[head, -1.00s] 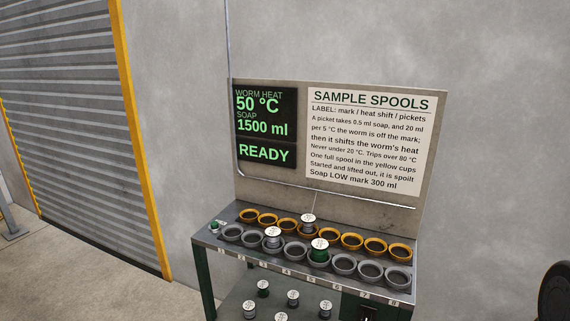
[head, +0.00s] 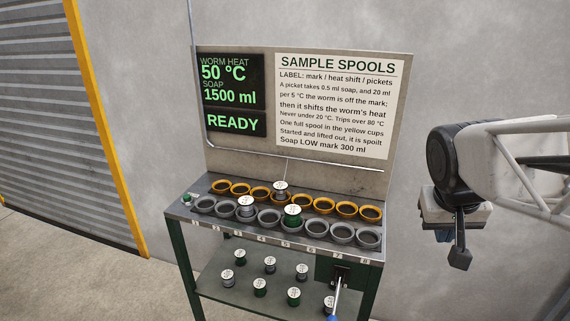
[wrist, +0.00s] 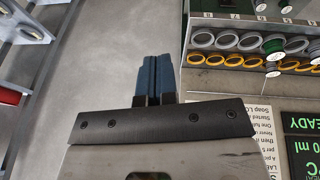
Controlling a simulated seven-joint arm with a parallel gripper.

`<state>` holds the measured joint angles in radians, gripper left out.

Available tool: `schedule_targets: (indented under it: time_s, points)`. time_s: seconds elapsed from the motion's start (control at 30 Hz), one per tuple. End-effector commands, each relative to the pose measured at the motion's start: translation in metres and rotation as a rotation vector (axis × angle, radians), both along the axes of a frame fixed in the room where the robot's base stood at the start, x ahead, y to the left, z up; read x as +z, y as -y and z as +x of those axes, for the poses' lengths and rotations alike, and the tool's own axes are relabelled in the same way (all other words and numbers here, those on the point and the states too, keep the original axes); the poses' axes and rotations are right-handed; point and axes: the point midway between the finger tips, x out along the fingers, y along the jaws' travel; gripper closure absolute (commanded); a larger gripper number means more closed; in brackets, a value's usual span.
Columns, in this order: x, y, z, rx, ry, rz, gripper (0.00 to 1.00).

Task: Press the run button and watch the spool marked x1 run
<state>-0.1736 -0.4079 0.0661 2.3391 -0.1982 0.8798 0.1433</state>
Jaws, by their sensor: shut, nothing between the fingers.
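My gripper (wrist: 155,62) is shut and empty, its blue fingers together in the wrist view. In the head view its blue fingers (head: 443,237) show partly behind a dark part of my arm, right of the bench and apart from it. A spool (head: 280,190) stands in a yellow cup, a grey spool (head: 246,208) and a green spool (head: 292,216) in grey cups. Their top marks are too small to read, so I cannot tell which is x1. I cannot identify the run button for sure.
The display (head: 232,93) reads 50 °C, 1500 ml, READY. A sign (head: 335,105) titled SAMPLE SPOOLS is beside it. Several spools stand on the lower shelf (head: 225,288). A blue-handled lever (head: 338,290) juts from the bench's front right. Open space lies between bench and arm.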

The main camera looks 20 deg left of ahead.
Motion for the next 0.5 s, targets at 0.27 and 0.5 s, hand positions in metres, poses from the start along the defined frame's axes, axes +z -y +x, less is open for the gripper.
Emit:
schedule_targets:
  time_s: [0.27,0.5]
  points:
    - [0.011,-0.036,0.054,0.060,0.028,-0.043,1.00]
    - [0.016,-0.073,0.097,0.113,0.058,-0.078,1.00]
